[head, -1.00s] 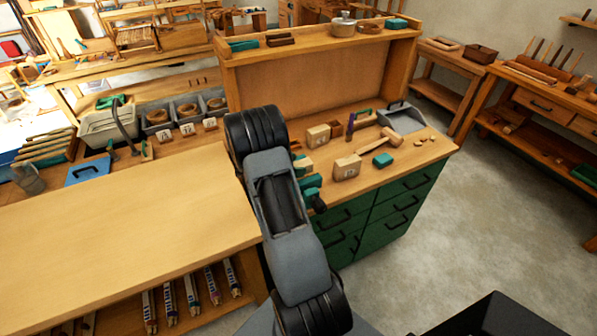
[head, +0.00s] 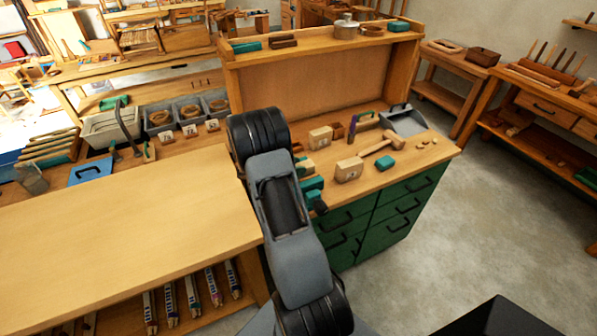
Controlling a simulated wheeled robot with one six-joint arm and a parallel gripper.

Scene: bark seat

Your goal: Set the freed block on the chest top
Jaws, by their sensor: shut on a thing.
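The green chest (head: 385,222) stands right of my arm, with several black-handled drawers and a wooden top (head: 418,162). A pale wooden block with a small mark (head: 349,170) sits near the front of that top, and another light wooden block (head: 320,138) sits farther back. I cannot tell which block is the freed one. A teal vise-like tool with a dark knob (head: 313,190) is at the chest's left front edge, partly behind my arm. My gripper is hidden behind my own arm links, and so is anything it holds.
A mallet (head: 380,145), a small teal block (head: 385,163), a grey dustpan (head: 404,121) and small round pieces (head: 434,141) lie on the chest top. A bare wooden bench (head: 120,235) is on the left. A raised back panel (head: 310,87) stands behind the chest top.

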